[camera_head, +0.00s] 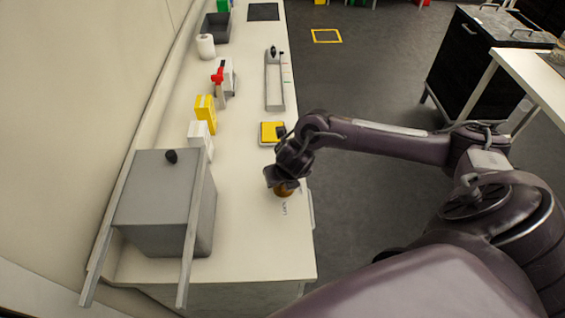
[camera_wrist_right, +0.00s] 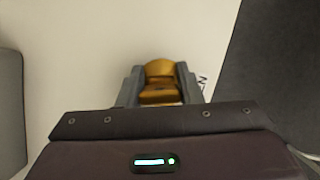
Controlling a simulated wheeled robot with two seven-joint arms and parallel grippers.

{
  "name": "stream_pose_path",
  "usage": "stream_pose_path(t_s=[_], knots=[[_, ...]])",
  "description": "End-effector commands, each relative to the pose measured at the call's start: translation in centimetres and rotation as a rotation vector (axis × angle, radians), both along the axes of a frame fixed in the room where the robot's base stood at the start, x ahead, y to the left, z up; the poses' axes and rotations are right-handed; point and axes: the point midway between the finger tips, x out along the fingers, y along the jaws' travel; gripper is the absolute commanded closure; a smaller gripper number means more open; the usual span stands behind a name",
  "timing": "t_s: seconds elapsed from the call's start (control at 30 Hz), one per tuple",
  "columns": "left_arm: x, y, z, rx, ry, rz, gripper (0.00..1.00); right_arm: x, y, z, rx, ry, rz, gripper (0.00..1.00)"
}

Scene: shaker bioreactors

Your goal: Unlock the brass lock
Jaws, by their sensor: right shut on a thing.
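The brass lock (camera_head: 284,190) is a small golden-brown body on the white bench, near the bench's right edge, under my right gripper (camera_head: 282,183). In the right wrist view the brass lock (camera_wrist_right: 160,72) sits between the two grey fingers of my right gripper (camera_wrist_right: 160,88), which are shut on it from both sides. A darker slot or seam runs across its lower part; I cannot tell what it is. The gripper hides much of the lock in the head view. My left gripper is not in view.
A grey box (camera_head: 160,205) with two long rails stands left on the bench. White and yellow boxes (camera_head: 205,112), a red-handled item (camera_head: 218,78), a yellow-topped device (camera_head: 271,132) and a grey tray (camera_head: 274,82) stand farther back. The bench surface around the lock is clear.

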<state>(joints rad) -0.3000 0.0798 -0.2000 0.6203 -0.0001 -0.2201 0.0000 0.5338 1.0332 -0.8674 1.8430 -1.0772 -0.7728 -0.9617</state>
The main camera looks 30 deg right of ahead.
Motion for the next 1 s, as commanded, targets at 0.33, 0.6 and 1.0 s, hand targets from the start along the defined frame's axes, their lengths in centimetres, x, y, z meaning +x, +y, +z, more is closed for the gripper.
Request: stream_pose_path(t_s=[0.33,0.6,1.0], knots=[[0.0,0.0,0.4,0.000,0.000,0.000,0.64,-0.6,0.2,-0.5,0.001,0.018,-0.012,0.91],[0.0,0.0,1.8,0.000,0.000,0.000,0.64,-0.6,0.1,-0.4,0.001,0.018,-0.106,0.91],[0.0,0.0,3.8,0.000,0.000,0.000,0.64,-0.6,0.0,-0.3,0.001,0.016,-0.242,0.91]])
